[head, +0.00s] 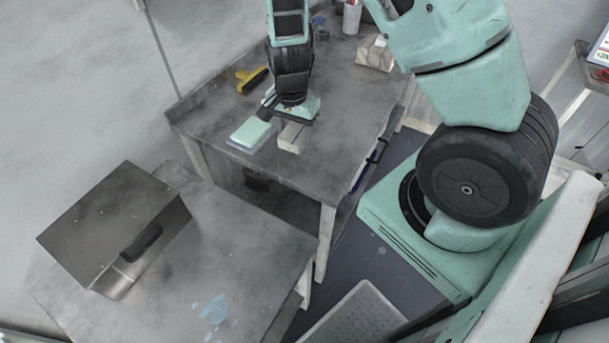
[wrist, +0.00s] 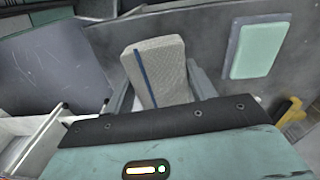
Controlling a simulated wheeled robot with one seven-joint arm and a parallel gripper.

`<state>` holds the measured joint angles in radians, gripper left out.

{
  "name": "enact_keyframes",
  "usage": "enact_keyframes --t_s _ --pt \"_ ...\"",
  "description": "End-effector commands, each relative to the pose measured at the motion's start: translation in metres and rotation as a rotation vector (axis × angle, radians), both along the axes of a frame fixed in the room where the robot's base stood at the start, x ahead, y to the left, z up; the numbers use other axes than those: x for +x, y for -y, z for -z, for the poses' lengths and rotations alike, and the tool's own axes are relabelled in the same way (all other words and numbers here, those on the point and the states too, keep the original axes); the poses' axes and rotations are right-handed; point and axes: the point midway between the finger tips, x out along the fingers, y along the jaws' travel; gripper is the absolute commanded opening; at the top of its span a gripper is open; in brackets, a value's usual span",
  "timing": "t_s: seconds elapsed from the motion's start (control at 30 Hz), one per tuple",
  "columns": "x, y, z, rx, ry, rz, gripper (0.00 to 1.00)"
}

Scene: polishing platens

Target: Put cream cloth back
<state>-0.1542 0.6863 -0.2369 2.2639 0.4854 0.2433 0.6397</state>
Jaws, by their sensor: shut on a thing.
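The cream cloth (head: 292,138) is a small folded block with a dark blue stripe. It shows between my fingers in the wrist view (wrist: 160,72). My gripper (head: 291,124) is shut on it, with a finger on each side, over the front part of the far grey table (head: 215,120). I cannot tell whether the cloth touches the tabletop. A mint-green cloth (head: 251,131) lies on a thin blue-grey pad just left of it; it also shows at the upper right of the wrist view (wrist: 256,47).
A yellow brush (head: 252,77) lies behind the green cloth. A pale box (head: 375,54) and a white cup (head: 352,17) stand at the table's back right. A grey metal box (head: 115,225) with a black handle stands on the nearer table (head: 225,265). A gap separates the tables.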

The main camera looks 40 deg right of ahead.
Motion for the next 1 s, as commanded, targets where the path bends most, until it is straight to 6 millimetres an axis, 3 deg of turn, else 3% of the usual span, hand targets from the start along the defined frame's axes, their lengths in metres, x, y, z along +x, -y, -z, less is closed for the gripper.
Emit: enact_keyframes --t_s 0.3,0.5,0.77,1.0 --pt "-0.011 0.011 0.006 -0.003 0.032 0.857 0.34" --pt "-0.018 0.015 0.005 0.008 0.042 1.329 0.34" --pt "-0.024 0.017 0.005 0.015 0.039 1.628 0.34" --pt "-0.024 0.018 0.046 0.013 0.036 1.655 0.34"
